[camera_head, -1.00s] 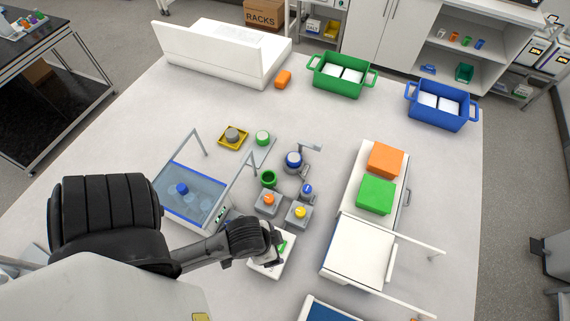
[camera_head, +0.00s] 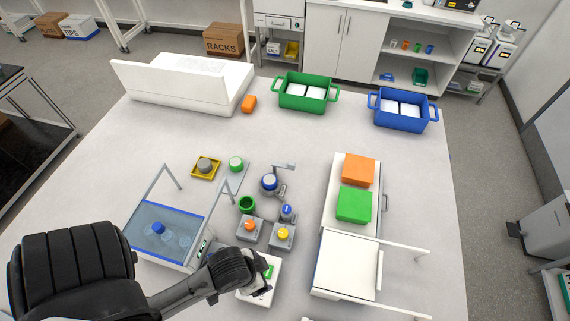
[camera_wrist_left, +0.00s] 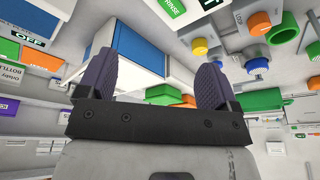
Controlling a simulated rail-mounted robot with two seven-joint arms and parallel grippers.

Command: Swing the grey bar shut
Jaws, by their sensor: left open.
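I cannot tell surely whether this is the task's bar, as other thin grey bars (camera_head: 222,192) rise at the blue-topped tank. My left gripper (camera_head: 262,270) is at the front, over a white device with a green part (camera_head: 268,271), well nearer to me than the bottle. In the left wrist view its two dark fingers (camera_wrist_left: 171,82) are apart with nothing held. My right gripper is not seen.
Orange-knobbed (camera_head: 250,228) and yellow-knobbed (camera_head: 283,235) grey blocks and a green ring (camera_head: 247,204) stand between my gripper and the bottle. The blue-topped tank (camera_head: 140,238) is on the left. A white unit (camera_head: 346,262) is on the right.

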